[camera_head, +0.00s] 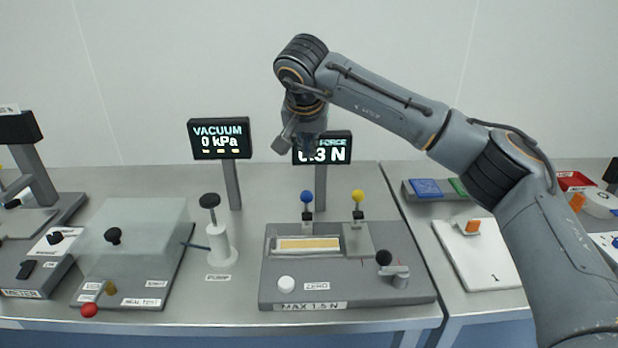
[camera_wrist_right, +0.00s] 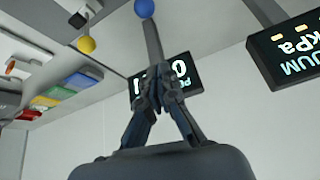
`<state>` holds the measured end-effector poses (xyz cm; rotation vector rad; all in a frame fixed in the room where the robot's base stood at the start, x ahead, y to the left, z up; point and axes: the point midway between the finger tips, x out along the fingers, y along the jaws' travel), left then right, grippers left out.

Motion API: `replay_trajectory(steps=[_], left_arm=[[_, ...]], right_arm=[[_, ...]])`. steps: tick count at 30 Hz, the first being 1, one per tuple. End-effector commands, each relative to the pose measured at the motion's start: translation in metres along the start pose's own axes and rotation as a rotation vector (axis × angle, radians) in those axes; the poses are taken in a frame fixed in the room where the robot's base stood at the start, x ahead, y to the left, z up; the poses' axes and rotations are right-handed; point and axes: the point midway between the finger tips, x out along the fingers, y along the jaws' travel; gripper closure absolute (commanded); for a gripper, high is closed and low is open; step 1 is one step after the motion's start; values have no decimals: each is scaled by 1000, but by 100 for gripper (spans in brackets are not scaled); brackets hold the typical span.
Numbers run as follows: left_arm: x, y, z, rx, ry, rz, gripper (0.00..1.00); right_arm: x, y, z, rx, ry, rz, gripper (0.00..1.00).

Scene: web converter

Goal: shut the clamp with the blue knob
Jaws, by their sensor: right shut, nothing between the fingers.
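The blue knob (camera_head: 306,197) tops a short dark clamp lever that stands upright at the back of a grey test fixture (camera_head: 420,275). Below it a pale yellow strip (camera_head: 308,244) lies in a light frame. The blue knob also shows at the top of the right wrist view (camera_wrist_right: 145,8). My right gripper (camera_head: 308,150) hangs above and behind the blue knob, in front of the force display. Its fingers meet at the tips (camera_wrist_right: 160,82) and hold nothing; it is apart from the knob. My left gripper is not in view.
A similar clamp with a yellow knob (camera_head: 357,196) stands just right of the blue one. A black ball-ended crank (camera_head: 384,258) and a white button (camera_head: 286,284) sit in front. The force display (camera_head: 338,148), vacuum display (camera_head: 219,138) and pump (camera_head: 218,240) stand nearby.

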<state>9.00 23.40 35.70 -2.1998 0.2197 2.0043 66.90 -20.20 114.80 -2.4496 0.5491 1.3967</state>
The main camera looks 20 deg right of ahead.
Motion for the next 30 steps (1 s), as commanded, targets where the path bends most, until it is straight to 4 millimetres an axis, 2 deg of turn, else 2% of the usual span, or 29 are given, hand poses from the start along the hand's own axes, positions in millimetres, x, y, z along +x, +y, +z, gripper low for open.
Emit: replay_trajectory(steps=[10,14,20,29,30], left_arm=[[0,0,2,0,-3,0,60],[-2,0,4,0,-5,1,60],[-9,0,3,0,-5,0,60],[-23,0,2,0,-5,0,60],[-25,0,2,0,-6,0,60]], right_arm=[[-1,2,-2,-1,4,9,100],[5,2,-1,-1,1,9,100],[37,3,-1,-1,-2,11,100],[102,3,-1,0,-2,11,100],[96,2,4,-5,1,6,100]])
